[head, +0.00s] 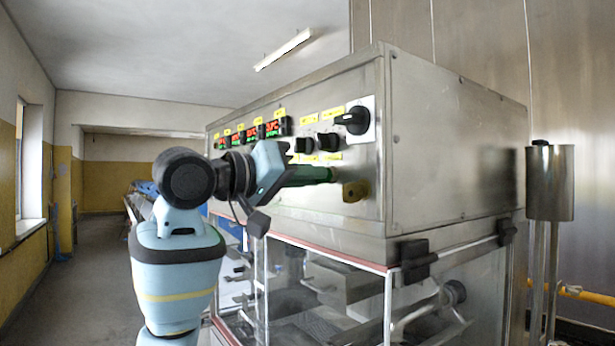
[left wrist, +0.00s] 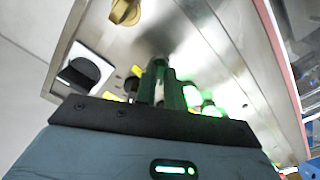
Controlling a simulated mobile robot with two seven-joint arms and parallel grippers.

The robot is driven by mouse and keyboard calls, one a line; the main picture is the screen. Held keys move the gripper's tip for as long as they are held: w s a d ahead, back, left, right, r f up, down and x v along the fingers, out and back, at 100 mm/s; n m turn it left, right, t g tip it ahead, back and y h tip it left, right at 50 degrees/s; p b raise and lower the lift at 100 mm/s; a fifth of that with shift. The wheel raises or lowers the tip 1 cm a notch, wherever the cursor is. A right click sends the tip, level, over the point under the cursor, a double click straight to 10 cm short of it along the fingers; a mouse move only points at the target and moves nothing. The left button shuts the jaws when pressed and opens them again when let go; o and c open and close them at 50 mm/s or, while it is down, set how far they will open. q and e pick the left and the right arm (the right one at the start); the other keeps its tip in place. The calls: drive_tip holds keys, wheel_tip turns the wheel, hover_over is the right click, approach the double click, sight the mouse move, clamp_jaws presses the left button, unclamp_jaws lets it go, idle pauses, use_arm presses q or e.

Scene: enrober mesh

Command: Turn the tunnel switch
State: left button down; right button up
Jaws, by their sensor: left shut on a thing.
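The control panel (head: 340,218) is the steel front of the enrober's upper housing. My left gripper (head: 330,174) reaches its lower right part, left of a brass-coloured knob (head: 355,190). Its green-lit fingers are shut on a small control there, which I take to be the tunnel switch; the fingers hide it, and its angle cannot be told. In the left wrist view the fingers (left wrist: 160,70) point at the panel and the brass knob (left wrist: 125,11) is above left. My right gripper is not in view.
A large black rotary switch (head: 355,120) on a white plate and two black knobs, one at right (head: 328,140) and one at left (head: 304,145), sit above the gripper. Red displays (head: 272,128) are further left. Below is a clear-walled enclosure (head: 330,285). A steel cylinder (head: 550,182) stands right.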

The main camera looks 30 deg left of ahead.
use_arm(q)
drive_tip(key=c, duration=1.5)
unclamp_jaws()
drive_tip(key=shift+v, duration=3.9)
